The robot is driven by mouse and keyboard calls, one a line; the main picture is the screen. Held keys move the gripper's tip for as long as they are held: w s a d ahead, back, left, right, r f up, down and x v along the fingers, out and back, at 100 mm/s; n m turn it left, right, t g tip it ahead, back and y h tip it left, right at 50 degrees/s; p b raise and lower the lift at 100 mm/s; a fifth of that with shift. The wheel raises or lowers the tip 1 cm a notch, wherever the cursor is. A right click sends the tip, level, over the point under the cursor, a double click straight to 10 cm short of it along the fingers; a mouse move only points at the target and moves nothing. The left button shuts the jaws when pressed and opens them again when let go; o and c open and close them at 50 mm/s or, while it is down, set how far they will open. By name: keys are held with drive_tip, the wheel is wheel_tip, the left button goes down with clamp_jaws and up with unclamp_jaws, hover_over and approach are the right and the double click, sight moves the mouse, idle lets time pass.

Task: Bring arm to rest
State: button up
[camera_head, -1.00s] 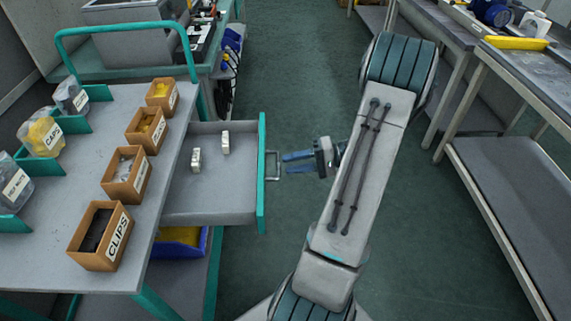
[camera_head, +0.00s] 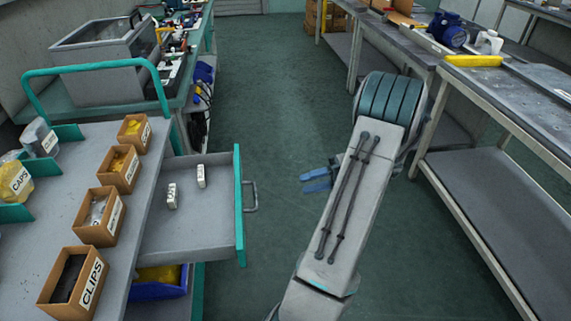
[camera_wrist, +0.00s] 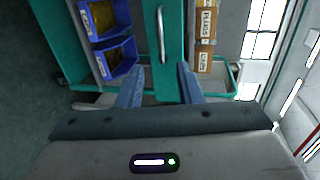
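My gripper (camera_head: 317,180) shows in the head view to the right of the open drawer, partly hidden behind my own arm. Its blue fingers point left toward the drawer and are clear of the handle (camera_head: 250,196). In the wrist view my gripper (camera_wrist: 160,86) has its two blue fingers spread apart with nothing between them. The teal drawer front and its handle (camera_wrist: 161,34) show beyond the fingertips.
The cart's drawer (camera_head: 190,238) stands pulled out, with two small white items (camera_head: 172,196) inside. Open boxes, one marked CLIPS (camera_head: 90,283), line the cart top. A workbench (camera_head: 505,95) stands at right. The floor between is clear.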

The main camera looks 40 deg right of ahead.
drive_tip(key=shift+a, duration=0.1)
drive_tip(key=w+a+r+n+g+h+p, duration=0.2)
drive_tip(key=a+r+g+p, duration=0.15)
drive_tip(key=a+r, duration=0.4)
drive_tip(key=w+a+r+n+g+h+p, duration=0.15)
drive_tip(key=a+r+g, duration=0.3)
drive_tip(key=a, duration=0.55)
drive_tip(key=s+a+r+n+t+h+p, duration=0.1)
drive_tip(key=s+a+r+h+p, duration=0.2)
drive_tip(key=a+r+h+p, duration=0.1)
drive_tip(key=s+a+r+n+t+h+p, duration=0.1)
drive_tip(key=s+a+r+n+h+p, duration=0.1)
drive_tip(key=a+r, duration=0.5)
drive_tip(key=shift+s+a+h+p, duration=0.8)
drive_tip(key=shift+a+h+p, duration=0.3)
drive_tip(key=shift+h, duration=0.65)
